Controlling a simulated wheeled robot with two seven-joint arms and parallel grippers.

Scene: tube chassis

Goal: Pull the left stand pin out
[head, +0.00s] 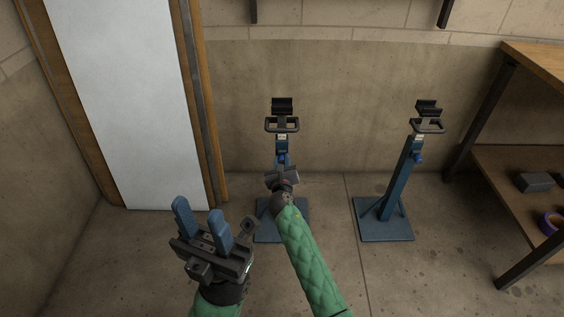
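The left stand (282,146) is a blue post with a black cradle and handle on top. It stands upright on a blue floor plate. A bright blue part shows at its upper post, where the pin sits; my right gripper (283,166) is right in front of it. I cannot separate pin from fingertips there, or see whether those fingers are closed on it. My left gripper (199,207) is in the foreground left, its two blue fingers apart, empty, and away from the stand.
A wooden workbench (545,65) with a lower shelf is at the far right. A white panel (130,95) in a wooden frame is at the left. Floor between the stands is clear.

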